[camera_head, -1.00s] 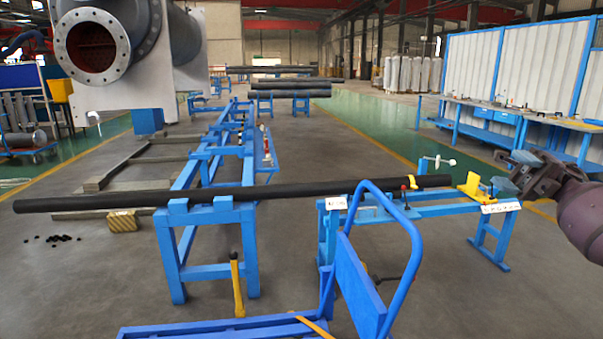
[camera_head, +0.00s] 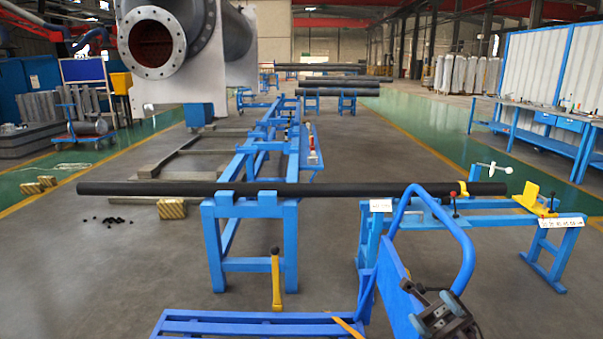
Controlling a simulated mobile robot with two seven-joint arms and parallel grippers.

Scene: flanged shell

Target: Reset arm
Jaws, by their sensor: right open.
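My right gripper (camera_head: 438,314) is low at the bottom right, empty with its jaws open, in front of the blue cart. It is apart from the long black pipe. The black pipe (camera_head: 330,189) lies level across the blue stand (camera_head: 245,208) and the blue bench on the right. The grey flanged shell (camera_head: 234,42) is at the upper left, its bolt-holed end ring facing me. My left gripper is not in view.
A blue cart (camera_head: 240,324) with a curved handle stands close in front at the bottom. A yellow-handled tool (camera_head: 276,280) stands upright behind its bed. The blue bench (camera_head: 480,225) is on the right. Open grey floor lies at the left.

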